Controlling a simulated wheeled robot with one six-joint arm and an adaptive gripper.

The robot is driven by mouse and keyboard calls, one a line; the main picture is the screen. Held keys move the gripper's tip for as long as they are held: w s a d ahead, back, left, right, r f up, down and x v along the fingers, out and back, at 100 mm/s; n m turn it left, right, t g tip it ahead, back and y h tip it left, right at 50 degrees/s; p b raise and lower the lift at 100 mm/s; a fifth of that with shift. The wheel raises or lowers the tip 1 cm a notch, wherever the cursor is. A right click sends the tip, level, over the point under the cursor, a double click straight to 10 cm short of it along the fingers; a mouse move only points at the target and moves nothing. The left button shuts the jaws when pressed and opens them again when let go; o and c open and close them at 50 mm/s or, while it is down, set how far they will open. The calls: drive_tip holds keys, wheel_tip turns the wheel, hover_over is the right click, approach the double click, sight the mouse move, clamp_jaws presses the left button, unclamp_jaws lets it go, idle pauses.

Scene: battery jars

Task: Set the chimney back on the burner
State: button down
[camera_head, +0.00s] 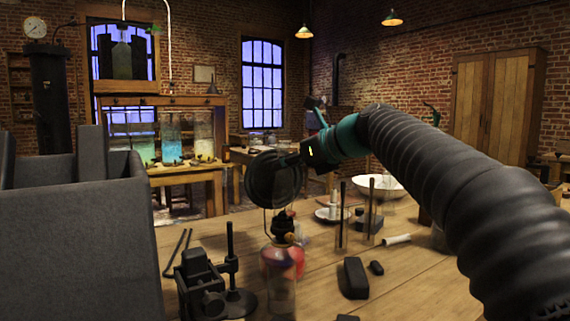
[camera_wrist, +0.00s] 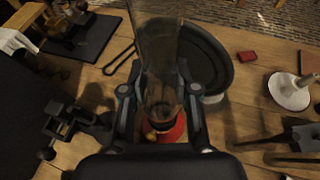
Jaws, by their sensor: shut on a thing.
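The clear glass chimney (camera_wrist: 157,45) is between the two fingers of my gripper (camera_wrist: 158,93) in the wrist view, and the fingers are shut on it. Below its lower end is the red lamp body (camera_wrist: 172,133) with the brass-coloured burner parts. In the head view my gripper (camera_head: 297,158) is above the lamp, in front of a dark round disc (camera_head: 262,180). The chimney is hard to make out there. I cannot tell whether its lower end touches the burner.
A black stand with a clamp (camera_head: 205,285) is left of the lamp. A black block (camera_head: 355,278), upright rods (camera_head: 342,215) and a white bowl (camera_head: 378,187) are to the right. The front right of the bench (camera_head: 415,285) is fairly clear.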

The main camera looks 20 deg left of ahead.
drive_tip(key=shift+f+b, duration=0.5)
drive_tip(key=shift+f, duration=0.4)
drive_tip(key=c, duration=0.8)
unclamp_jaws()
drive_tip(key=shift+d, duration=0.1)
drive_tip(key=v, duration=1.2)
